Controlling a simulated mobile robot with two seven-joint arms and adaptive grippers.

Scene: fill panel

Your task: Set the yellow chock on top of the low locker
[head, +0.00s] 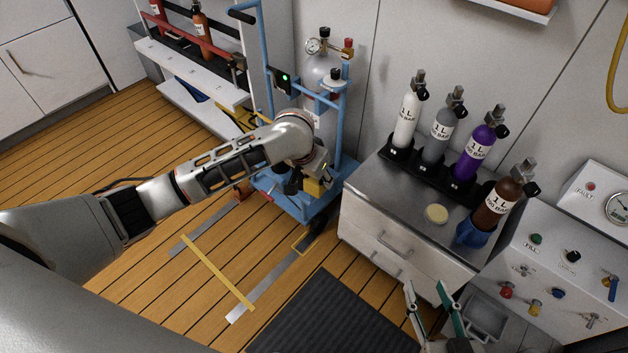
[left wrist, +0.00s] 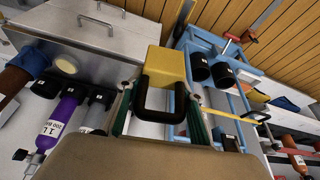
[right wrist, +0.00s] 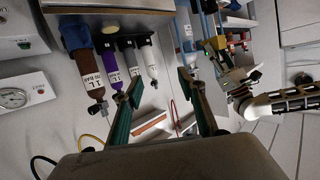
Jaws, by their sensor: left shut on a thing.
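The yellow chock (head: 314,188) is in my left gripper (head: 308,178), beside the blue trolley and left of the locker. In the left wrist view the chock (left wrist: 166,64) has a black handle (left wrist: 158,92) between the fingers of my left gripper (left wrist: 158,112), which is shut on it. The low locker (head: 365,225) is a grey cabinet with drawers; it also shows in the left wrist view (left wrist: 115,35). My right gripper (head: 437,312) is open and empty in front of the locker; its spread fingers show in the right wrist view (right wrist: 162,100).
Several small cylinders (head: 441,134) stand in a black rack at the back of the locker top. A cream disc (head: 436,213) and a brown cylinder in a blue holder (head: 474,234) are at its right. The top's front left is clear. A blue trolley (head: 292,198) stands left.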

